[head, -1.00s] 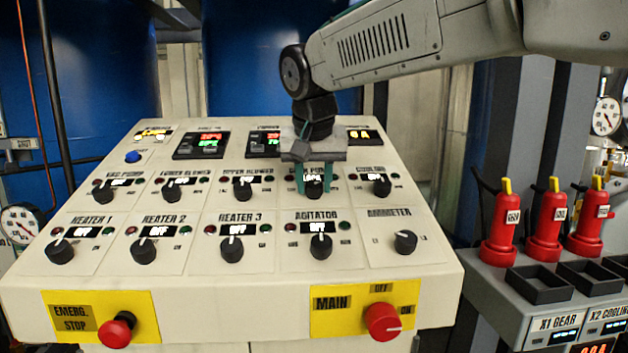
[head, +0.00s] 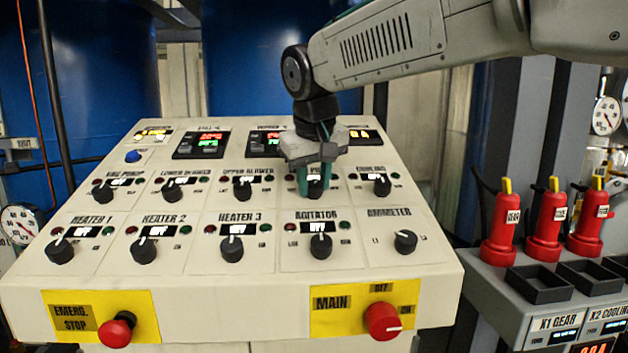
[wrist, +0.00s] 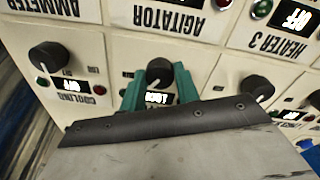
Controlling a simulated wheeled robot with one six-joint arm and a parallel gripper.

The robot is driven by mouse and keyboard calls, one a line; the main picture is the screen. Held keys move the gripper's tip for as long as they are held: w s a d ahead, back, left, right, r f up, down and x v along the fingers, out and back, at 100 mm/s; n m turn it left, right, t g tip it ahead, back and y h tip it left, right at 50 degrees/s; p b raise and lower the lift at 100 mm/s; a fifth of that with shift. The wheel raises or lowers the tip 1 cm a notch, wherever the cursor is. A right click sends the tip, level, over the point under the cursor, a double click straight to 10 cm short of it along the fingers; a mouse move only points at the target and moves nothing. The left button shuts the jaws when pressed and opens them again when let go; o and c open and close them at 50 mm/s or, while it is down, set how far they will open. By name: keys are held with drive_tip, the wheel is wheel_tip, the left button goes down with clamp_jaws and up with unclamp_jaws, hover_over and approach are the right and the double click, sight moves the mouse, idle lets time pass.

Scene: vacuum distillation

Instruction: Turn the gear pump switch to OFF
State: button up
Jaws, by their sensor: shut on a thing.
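The gear pump switch is a black round knob (head: 315,188) in the upper knob row of the sloped cream panel, between the upper blower and cooling knobs. It also shows in the wrist view (wrist: 158,72), where the labels appear upside down. My gripper (head: 315,184) reaches down from above with its two green fingers on either side of this knob, shut on it. The fingers also straddle it in the wrist view (wrist: 158,84). My gripper's body hides the switch's label in the head view. A small lit display (wrist: 157,98) shows between the fingers, its text too blurred to read.
The cooling knob (head: 382,186) and upper blower knob (head: 243,190) stand close on both sides. The agitator knob (head: 321,246) is just in front. A red main switch (head: 382,321) and emergency stop (head: 117,329) are at the panel's front edge.

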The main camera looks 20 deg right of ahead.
drive_tip(key=n, duration=0.6)
drive_tip(key=shift+n, duration=0.3)
idle(0.4)
drive_tip(key=o, duration=1)
drive_tip(key=shift+c, duration=0.2)
drive_tip(key=d+v, duration=0.1)
drive_tip(key=v, duration=0.6)
drive_tip(key=shift+s+a+r, duration=0.25)
drive_tip(key=shift+a+r, duration=0.15)
drive_tip(key=shift+a, duration=0.05)
